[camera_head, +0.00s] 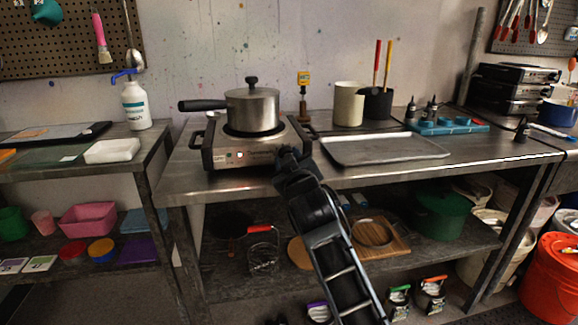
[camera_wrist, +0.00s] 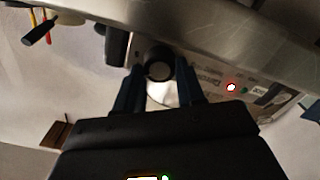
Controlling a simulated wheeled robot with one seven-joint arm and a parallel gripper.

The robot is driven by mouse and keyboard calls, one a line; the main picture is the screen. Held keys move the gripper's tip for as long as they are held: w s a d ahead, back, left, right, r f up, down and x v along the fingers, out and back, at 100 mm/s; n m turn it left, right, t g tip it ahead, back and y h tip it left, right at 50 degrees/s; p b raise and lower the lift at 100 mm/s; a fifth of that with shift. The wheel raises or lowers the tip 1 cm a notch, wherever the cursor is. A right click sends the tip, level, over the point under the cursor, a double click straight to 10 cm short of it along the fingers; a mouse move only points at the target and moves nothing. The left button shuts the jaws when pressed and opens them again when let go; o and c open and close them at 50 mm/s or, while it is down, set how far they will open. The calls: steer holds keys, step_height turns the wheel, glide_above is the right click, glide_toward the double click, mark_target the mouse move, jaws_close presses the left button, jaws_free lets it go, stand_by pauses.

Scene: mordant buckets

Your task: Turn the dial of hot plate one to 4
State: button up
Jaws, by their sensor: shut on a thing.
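The hot plate (camera_head: 222,158) stands on the steel table with a lidded saucepan (camera_head: 252,108) on it. Its front panel shows a lit red lamp, also seen in the wrist view (camera_wrist: 231,87). My gripper (camera_head: 287,155) is at the right end of that panel and hides the dial in the head view. In the wrist view, which is upside down, the round dark dial (camera_wrist: 158,70) with a pale face lies between my two fingers (camera_wrist: 159,66), and my gripper is shut on it. The dial's numbers and pointer cannot be read.
A metal tray (camera_head: 385,149) lies right of the hot plate, with a cream canister (camera_head: 348,104) behind it. The saucepan's black handle (camera_head: 203,105) points left. A shelf below the table holds a wooden board (camera_head: 385,240) and a green pot (camera_head: 443,213).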

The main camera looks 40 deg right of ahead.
steer(key=shift+f+m, duration=0.15)
steer(key=shift+m, duration=0.15)
stand_by(0.4)
steer(key=o, duration=1)
steer(key=shift+o, duration=0.2)
steer(key=v, duration=0.7)
steer(key=shift+s+a+b, duration=0.2)
steer(key=shift+s+b, duration=0.1)
steer(key=shift+s, duration=0.05)
